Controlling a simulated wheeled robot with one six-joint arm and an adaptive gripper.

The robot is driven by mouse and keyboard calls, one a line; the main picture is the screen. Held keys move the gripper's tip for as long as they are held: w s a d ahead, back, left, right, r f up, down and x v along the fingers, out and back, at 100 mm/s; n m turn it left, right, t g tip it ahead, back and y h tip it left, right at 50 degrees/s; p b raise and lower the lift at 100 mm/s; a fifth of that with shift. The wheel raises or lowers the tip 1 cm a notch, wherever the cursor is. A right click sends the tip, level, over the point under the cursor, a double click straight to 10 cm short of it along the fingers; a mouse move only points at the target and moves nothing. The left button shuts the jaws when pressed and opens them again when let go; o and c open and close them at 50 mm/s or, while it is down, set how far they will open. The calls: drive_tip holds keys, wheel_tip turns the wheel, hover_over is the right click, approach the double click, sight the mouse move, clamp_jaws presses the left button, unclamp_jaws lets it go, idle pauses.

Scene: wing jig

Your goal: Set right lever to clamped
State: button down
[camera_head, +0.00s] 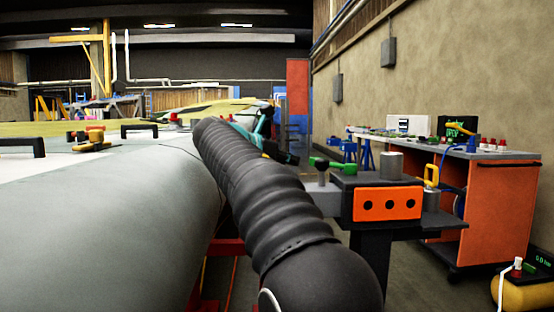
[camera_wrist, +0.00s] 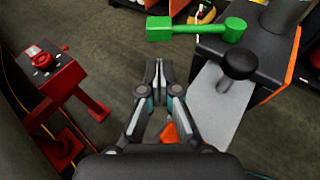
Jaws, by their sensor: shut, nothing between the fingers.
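A green lever (camera_wrist: 195,30) with a block-shaped end and a rounder head lies across the top of a dark block at the upper right in the wrist view. It also shows in the head view (camera_head: 333,165), at the dark stand with the orange front. I take it as the right lever; I cannot read whether it is clamped. My gripper (camera_wrist: 158,68) is shut and empty, its fingers apart from the lever and below it in the wrist picture. In the head view my gripper (camera_head: 284,156) is partly hidden behind my arm, left of the lever.
A black knob (camera_wrist: 240,63) stands on a grey plate (camera_wrist: 222,107) right of my gripper. A red stand (camera_wrist: 65,92) is at the left. The large grey wing (camera_head: 105,215) fills the left of the head view. An orange workbench (camera_head: 490,205) stands at the right.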

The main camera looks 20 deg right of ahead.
sight(313, 160)
drive_tip(key=x, duration=0.4)
drive_tip(key=r+x, duration=0.1)
drive_tip(key=shift+w+d, duration=0.2)
drive_tip(key=shift+d, duration=0.3)
drive_tip(key=shift+w+d, duration=0.1)
